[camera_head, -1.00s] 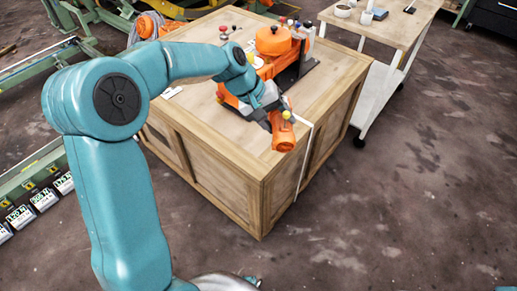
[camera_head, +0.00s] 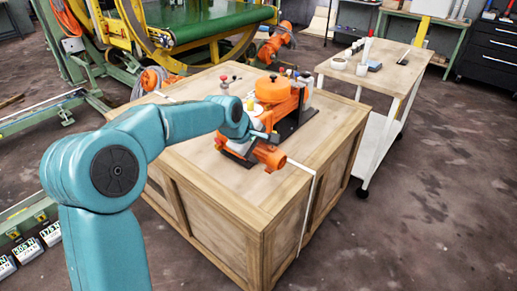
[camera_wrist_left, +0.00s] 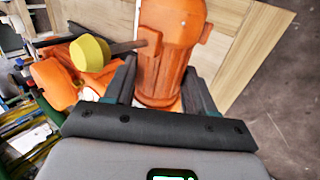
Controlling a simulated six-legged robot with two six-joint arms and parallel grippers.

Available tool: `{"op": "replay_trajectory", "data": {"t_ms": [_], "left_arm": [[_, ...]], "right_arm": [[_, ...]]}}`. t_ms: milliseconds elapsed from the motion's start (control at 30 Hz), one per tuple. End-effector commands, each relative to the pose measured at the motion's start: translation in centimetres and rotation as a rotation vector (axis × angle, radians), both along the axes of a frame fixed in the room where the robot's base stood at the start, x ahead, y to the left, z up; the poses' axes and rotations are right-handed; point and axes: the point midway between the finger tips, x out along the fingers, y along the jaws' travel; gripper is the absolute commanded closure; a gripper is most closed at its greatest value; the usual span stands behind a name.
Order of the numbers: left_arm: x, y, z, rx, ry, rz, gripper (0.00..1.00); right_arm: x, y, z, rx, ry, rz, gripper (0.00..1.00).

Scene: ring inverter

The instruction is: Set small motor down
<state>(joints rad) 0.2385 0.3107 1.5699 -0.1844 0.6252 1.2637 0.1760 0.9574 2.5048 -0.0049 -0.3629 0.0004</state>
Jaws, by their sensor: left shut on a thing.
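The small motor (camera_head: 268,156) is orange and lies at a slant over the wooden crate top, in front of the larger orange machine (camera_head: 272,92). My left gripper (camera_head: 258,139) is shut on it. In the left wrist view the motor (camera_wrist_left: 172,45) sits between the two dark fingers (camera_wrist_left: 158,88). A yellow knob (camera_wrist_left: 90,53) on a rod shows beside the motor there. I cannot tell whether the motor touches the crate top. My right gripper is not in view.
The crate (camera_head: 222,223) has clear top area at its front and right. A white strap (camera_head: 312,200) runs over its right side. A cart (camera_head: 410,68) with small items stands behind right. A green conveyor (camera_head: 195,22) stands at the back left.

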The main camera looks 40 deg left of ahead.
Motion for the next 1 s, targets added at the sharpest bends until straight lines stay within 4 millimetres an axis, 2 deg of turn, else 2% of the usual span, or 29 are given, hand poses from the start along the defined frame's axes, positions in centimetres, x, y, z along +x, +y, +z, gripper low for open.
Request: {"op": "replay_trajectory", "data": {"t_ms": [33,200,333,667,900,1000], "left_arm": [[0.1,0.0,-1.3,0.001,-0.004,0.001,1.00],[0.1,0.0,-5.4,0.001,-0.005,0.000,1.00],[0.1,0.1,-7.8,0.001,-0.006,0.001,1.00],[0.2,0.0,-10.2,0.002,-0.008,-0.001,1.00],[0.1,0.1,-13.5,0.002,-0.007,0.000,1.00],[0.2,0.1,-13.8,0.002,-0.009,0.001,1.00]], "right_arm": [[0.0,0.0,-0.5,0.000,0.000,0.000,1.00],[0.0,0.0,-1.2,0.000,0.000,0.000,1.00],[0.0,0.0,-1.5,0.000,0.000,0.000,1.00],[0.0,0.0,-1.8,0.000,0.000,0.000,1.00],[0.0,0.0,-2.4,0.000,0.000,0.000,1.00],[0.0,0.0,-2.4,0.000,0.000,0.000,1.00]]}}
